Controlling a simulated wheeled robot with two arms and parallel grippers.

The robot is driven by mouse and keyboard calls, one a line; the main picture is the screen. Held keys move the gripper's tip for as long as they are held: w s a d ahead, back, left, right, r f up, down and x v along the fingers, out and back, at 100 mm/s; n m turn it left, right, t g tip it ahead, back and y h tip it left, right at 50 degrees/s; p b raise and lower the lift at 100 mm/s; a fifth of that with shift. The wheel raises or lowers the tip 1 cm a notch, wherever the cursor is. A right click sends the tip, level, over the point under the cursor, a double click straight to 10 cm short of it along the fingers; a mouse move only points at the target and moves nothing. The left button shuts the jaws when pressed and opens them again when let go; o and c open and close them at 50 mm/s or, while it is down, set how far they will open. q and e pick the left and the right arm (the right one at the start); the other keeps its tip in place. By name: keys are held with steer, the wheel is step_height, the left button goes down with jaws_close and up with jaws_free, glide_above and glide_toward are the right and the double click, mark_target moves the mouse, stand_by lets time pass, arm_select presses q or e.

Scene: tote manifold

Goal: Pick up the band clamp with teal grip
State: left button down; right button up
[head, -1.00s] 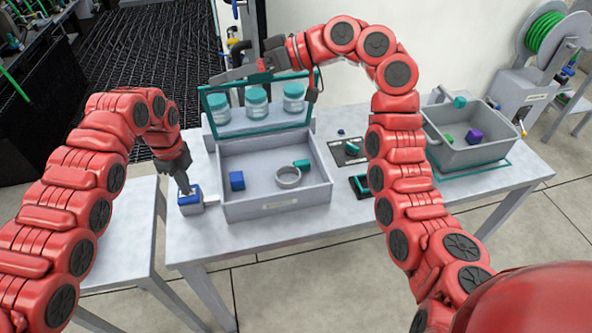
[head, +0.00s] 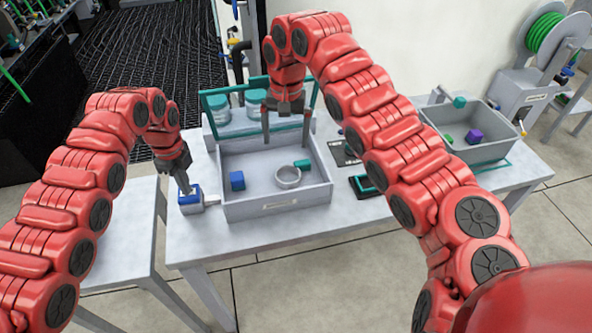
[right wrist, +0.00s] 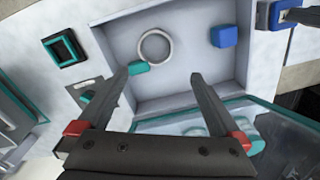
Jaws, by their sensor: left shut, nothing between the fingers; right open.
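The band clamp (head: 288,178) is a pale grey ring with a teal grip (head: 303,165), lying on the floor of the grey tote in its right half. In the right wrist view the ring (right wrist: 141,46) shows whole, with its teal grip (right wrist: 138,68) partly behind one fingertip. My right gripper (head: 286,146) is open and empty over the back of the tote, fingers pointing down. In the right wrist view its fingertips (right wrist: 163,77) spread apart on the near side of the ring. My left gripper (head: 187,190) is shut, at the blue-topped block left of the tote.
A blue cube (head: 237,180) lies in the tote (head: 278,208), left of the ring. Jars with teal lids (head: 255,97) and a teal-edged frame stand behind it. A grey bin (head: 470,154) with green and purple blocks sits right on the table. My right arm covers part of the table.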

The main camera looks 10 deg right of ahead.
glide_above(289, 180)
steer(key=f, duration=0.6)
steer(key=shift+w+d+f, duration=0.2)
steer(key=shift+w+f, duration=0.1)
steer(key=shift+s+a+f, duration=0.1)
steer(key=shift+a+f, duration=0.05)
steer(key=shift+f, duration=1.2)
steer(key=shift+s+a+f, duration=0.1)
steer(key=shift+f, duration=1.25)
steer(key=c, duration=1.2)
step_height(289, 180, up, 12)
steer(key=shift+r, duration=0.1)
arm_select(q)
steer(key=shift+r, duration=0.1)
step_height(289, 180, up, 10)
